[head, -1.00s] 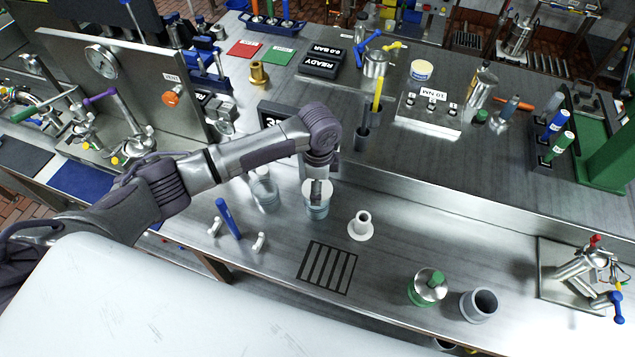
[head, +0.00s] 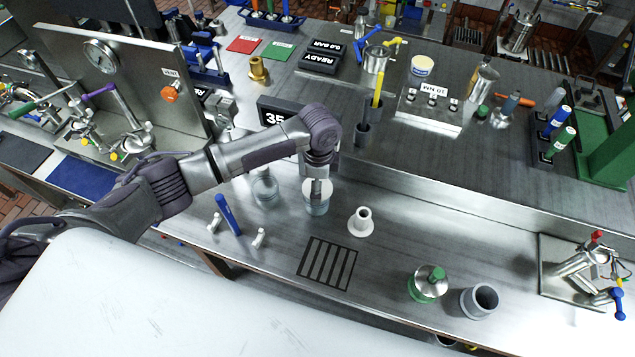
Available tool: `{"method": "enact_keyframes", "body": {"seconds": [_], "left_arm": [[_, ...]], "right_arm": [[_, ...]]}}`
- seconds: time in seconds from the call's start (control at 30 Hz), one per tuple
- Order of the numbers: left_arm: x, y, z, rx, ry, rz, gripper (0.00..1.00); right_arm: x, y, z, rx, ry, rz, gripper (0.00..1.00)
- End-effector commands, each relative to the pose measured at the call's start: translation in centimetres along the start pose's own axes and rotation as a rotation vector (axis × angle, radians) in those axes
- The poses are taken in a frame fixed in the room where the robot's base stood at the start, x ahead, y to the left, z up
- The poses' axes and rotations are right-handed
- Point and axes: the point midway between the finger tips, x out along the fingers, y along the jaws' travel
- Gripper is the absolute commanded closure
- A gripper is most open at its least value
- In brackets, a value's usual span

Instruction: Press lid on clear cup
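A clear cup (head: 316,208) stands on the lower steel counter, with a pale lid (head: 309,190) at its top. My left gripper (head: 318,188) points straight down over the lid, at or very near its surface. Its fingers are small and partly hidden by the wrist, so I cannot tell whether they are apart, or whether the lid is fully seated. A second clear cup (head: 266,189) stands just left of it. My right gripper is not in the head view.
A white flanged piece (head: 361,221) stands right of the cup, and a black slotted grate (head: 327,264) lies in front. A blue-handled tool (head: 228,214) is at the left. A green-knobbed pot (head: 428,284) and grey cup (head: 479,301) stand at the right front.

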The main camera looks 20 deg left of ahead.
Motion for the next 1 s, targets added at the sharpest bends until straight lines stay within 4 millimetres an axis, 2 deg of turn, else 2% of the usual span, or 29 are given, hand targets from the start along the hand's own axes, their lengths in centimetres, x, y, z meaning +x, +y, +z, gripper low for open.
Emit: {"method": "enact_keyframes", "body": {"seconds": [0.8,0.83,0.93,1.0], "left_arm": [[0.59,0.00,-0.02,0.000,0.000,0.000,0.41],[0.59,0.00,-0.02,0.000,0.000,0.000,0.20],[0.59,0.00,-0.02,0.000,0.000,0.000,0.03],[0.59,0.00,-0.01,0.000,0.000,0.000,0.00]], "right_arm": [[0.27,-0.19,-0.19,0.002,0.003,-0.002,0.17],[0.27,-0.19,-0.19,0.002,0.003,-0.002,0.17],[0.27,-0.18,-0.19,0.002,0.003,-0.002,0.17],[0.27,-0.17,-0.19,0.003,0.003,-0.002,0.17]]}}
